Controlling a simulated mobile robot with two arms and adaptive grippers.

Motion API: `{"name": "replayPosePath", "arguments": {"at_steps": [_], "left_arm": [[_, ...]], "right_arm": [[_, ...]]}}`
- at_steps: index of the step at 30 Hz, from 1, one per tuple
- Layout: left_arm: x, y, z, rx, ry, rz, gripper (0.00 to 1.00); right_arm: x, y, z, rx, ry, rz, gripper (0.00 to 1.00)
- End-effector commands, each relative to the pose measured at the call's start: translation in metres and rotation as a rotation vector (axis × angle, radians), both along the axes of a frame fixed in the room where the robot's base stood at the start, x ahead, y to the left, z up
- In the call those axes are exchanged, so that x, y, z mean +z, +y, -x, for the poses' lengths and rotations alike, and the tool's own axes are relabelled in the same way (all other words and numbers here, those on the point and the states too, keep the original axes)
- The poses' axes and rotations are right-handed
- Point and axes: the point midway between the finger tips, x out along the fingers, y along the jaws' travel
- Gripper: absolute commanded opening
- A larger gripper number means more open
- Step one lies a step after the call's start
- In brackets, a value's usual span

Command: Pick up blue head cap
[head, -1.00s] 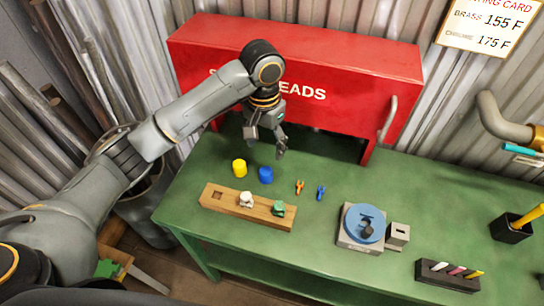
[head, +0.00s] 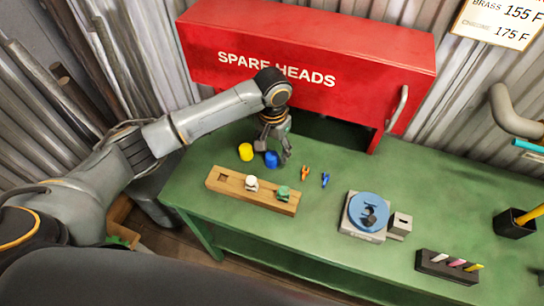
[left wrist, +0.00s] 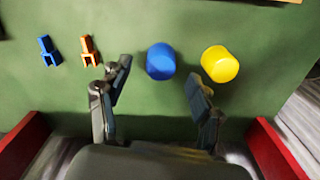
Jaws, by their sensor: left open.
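The blue head cap (head: 271,159) stands on the green bench beside a yellow cap (head: 246,152). In the left wrist view the blue cap (left wrist: 160,61) lies ahead of the space between the fingers, and the yellow cap (left wrist: 219,64) is to its right, beyond the right finger. My left gripper (head: 274,151) is open and empty, close behind and above the blue cap; its two spread fingers also show in the left wrist view (left wrist: 160,85). My right gripper is not in view.
A wooden block (head: 236,185) with a white piece (head: 251,184) and a green piece (head: 282,193) lies in front of the caps. Small orange (head: 305,172) and blue (head: 325,179) clips lie to the right. A red cabinet (head: 330,40) stands behind.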

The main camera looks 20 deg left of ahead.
Motion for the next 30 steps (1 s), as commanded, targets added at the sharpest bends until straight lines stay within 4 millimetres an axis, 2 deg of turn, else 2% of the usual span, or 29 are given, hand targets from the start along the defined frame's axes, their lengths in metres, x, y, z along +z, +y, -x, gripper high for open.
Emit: {"name": "replayPosePath", "arguments": {"at_steps": [6, 14, 20, 30], "left_arm": [[-0.028, 0.002, 0.001, -0.001, 0.000, -0.002, 0.65], [-0.031, 0.001, 0.001, -0.001, -0.001, -0.001, 0.65], [-0.031, 0.001, 0.001, -0.001, -0.001, -0.001, 0.30], [-0.030, 0.001, 0.001, -0.001, -0.001, -0.001, 0.29]], "right_arm": [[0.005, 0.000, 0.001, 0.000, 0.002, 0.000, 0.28], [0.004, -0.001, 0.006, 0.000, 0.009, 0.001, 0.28], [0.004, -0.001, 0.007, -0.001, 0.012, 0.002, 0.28], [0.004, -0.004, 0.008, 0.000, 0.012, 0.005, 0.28]]}}
